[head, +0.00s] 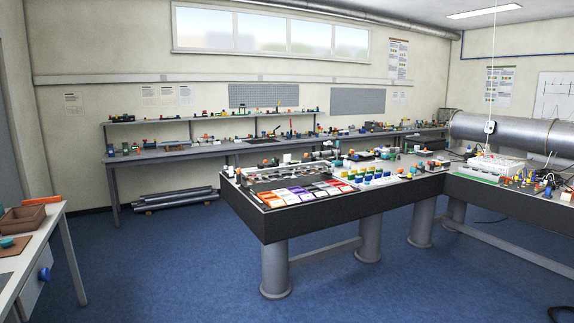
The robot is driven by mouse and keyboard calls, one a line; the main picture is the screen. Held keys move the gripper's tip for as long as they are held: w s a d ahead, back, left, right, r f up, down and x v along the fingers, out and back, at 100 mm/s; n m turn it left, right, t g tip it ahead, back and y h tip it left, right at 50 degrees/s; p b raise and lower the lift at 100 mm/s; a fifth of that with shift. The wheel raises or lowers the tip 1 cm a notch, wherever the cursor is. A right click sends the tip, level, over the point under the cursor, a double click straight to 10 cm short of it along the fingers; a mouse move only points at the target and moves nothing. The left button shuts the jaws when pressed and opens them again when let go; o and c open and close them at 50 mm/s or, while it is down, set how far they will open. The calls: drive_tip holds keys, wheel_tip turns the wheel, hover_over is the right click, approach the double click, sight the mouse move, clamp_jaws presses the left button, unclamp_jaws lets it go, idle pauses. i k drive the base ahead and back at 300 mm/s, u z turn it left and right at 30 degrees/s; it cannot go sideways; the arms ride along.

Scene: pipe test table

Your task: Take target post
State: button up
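The pipe test table (340,209) stands in the middle, its dark-sided top crowded with small parts. Near its front left lies a set of orange, white and purple pieces (306,192). Behind them is a row of small yellow, blue and green blocks (367,177). I cannot tell which of these small things is the target post; they are too small at this distance. My gripper is not in view.
A large grey pipe (505,132) lies at the right behind a second table section (510,197). A long bench (190,153) runs along the back wall. A side table (45,237) with a brown tray (22,219) stands left. Blue floor (165,255) between is clear.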

sight(286, 157)
drive_tip(key=u, duration=0.25)
drive_tip(key=i, duration=1.25)
drive_tip(key=u, duration=0.55)
drive_tip(key=i, duration=2.5)
drive_tip(key=u, duration=0.1)
